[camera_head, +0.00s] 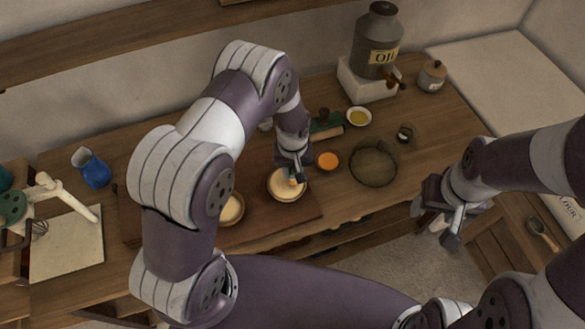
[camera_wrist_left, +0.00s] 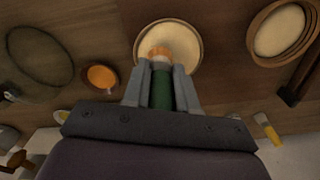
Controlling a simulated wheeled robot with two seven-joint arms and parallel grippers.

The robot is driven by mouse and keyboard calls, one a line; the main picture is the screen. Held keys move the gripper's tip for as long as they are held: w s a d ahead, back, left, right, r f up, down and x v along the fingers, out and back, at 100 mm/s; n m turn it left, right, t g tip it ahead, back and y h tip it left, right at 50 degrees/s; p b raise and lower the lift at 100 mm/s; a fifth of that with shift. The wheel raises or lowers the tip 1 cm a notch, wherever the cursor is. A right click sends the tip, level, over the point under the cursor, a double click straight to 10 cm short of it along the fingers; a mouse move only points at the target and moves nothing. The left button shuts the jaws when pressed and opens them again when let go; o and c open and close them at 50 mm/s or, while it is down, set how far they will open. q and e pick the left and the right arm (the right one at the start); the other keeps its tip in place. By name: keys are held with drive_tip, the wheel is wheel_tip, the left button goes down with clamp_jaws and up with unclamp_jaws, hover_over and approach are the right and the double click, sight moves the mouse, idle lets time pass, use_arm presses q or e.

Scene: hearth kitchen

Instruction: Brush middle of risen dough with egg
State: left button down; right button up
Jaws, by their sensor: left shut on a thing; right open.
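Another dough (camera_head: 231,209) sits to the left, partly behind my left arm.
An oil can (camera_head: 378,45), a bowl of yellow liquid (camera_head: 359,117) and a lidded jar (camera_head: 432,76) stand behind. A blue jug (camera_head: 91,167) is at the left.

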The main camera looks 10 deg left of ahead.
use_arm(q)
drive_tip(key=shift+w+a+f, duration=0.1)
drive_tip(key=shift+f, duration=0.25)
drive_tip(key=shift+f+b, duration=0.3)
drive_tip(key=shift+b, duration=0.2)
drive_tip(key=shift+f+b, duration=0.75)
drive_tip(key=shift+f, duration=0.25)
